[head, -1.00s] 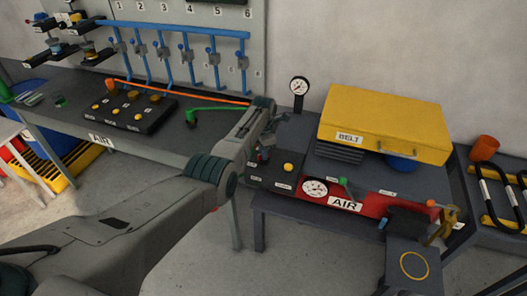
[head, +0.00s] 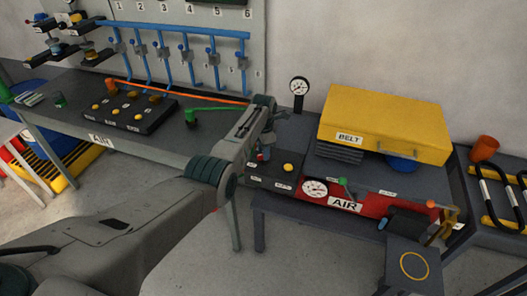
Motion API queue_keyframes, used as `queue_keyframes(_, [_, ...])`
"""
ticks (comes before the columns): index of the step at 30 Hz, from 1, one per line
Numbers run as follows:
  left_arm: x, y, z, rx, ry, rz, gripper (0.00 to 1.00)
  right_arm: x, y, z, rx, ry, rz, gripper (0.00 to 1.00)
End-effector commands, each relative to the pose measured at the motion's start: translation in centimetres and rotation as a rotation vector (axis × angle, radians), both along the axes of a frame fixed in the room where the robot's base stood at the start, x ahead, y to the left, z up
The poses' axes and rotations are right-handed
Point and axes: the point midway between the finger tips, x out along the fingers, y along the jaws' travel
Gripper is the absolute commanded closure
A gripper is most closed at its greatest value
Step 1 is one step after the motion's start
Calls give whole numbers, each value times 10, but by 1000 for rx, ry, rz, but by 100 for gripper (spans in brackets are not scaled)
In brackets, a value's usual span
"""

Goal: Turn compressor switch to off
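The compressor stands on the right-hand bench, with a yellow belt cover (head: 385,120) marked BELT and a red front (head: 372,204) marked AIR. At its left is a dark control box (head: 275,178) with a yellow button (head: 288,167) and small white labels too small to read. My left arm comes in from the left and bends down at the box's left end. My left gripper (head: 266,152) is there, small and partly hidden by its own wrist; I cannot tell whether its fingers are open or touch anything. The switch itself cannot be made out clearly. My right gripper is not in view.
A round gauge (head: 314,188) and a green-handled valve (head: 346,187) sit beside the control box. Another gauge (head: 299,86) stands behind. An orange cup (head: 484,149) stands at right.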

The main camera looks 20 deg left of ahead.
Motion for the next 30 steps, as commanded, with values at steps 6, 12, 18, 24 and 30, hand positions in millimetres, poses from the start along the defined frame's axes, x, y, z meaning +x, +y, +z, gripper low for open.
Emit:
queue_keyframes(6, [1, 0, 36, 0, -6, 0, 64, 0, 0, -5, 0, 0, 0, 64])
queue_keyframes(12, [1, 0, 74, 0, -5, 0, 64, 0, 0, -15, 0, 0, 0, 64])
queue_keyframes(18, [1, 0, 96, 0, -4, 0, 64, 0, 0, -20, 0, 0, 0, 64])
queue_keyframes(24, [0, 0, 101, 0, -2, 0, 64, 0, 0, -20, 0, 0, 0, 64])
queue_keyframes(30, [0, 0, 101, 0, -2, 0, 64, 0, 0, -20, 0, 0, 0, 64])
